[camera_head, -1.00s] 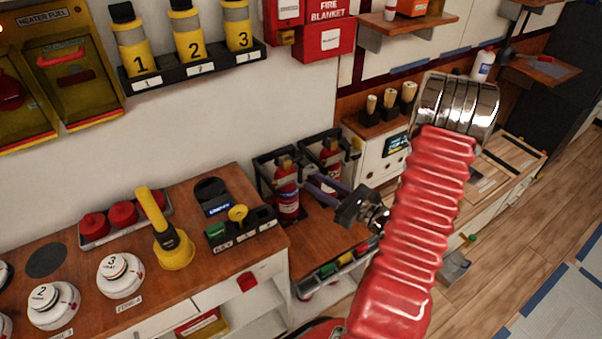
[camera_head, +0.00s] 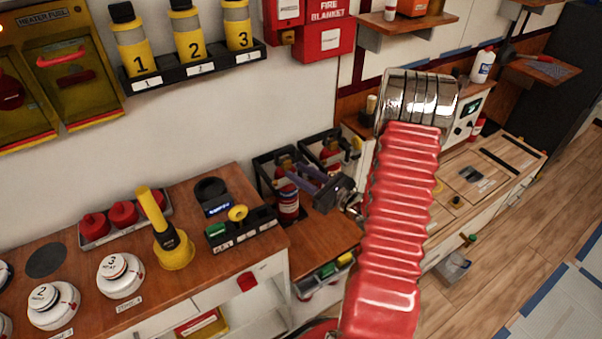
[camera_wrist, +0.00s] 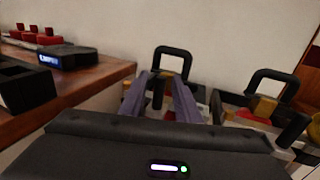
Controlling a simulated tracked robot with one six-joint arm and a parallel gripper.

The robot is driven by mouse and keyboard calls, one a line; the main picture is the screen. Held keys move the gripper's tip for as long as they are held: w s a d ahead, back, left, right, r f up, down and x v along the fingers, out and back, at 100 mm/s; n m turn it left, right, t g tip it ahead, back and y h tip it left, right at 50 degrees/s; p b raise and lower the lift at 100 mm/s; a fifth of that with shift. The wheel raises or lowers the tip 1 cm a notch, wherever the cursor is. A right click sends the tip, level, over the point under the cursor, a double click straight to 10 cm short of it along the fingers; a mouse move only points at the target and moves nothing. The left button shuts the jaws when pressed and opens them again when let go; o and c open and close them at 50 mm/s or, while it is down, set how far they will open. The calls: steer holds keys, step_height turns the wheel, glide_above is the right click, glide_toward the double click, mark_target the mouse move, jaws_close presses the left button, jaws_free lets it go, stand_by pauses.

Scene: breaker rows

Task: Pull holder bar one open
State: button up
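Two black holder bars stand around red fire extinguishers on the wooden counter. No number is readable on them. The left holder bar (camera_head: 262,172) holds the left extinguisher (camera_head: 287,199); the right holder bar (camera_head: 311,147) is behind it to the right. In the wrist view the left holder bar (camera_wrist: 188,62) is straight ahead and the right holder bar (camera_wrist: 271,76) is off to the right. My gripper (camera_head: 298,177) is open at the left holder. Its purple fingers (camera_wrist: 160,92) stand apart, with a dark hanging end of the left bar between them. Contact cannot be told.
A bin (camera_head: 335,270) with coloured items sits below the holders. The wall is close behind them.

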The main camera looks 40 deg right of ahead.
jaws_close()
stand_by(0.3)
steer(key=shift+d, duration=0.25)
steer(key=shift+a, duration=0.3)
steer(key=shift+a, duration=0.1)
steer(key=shift+h, duration=0.3)
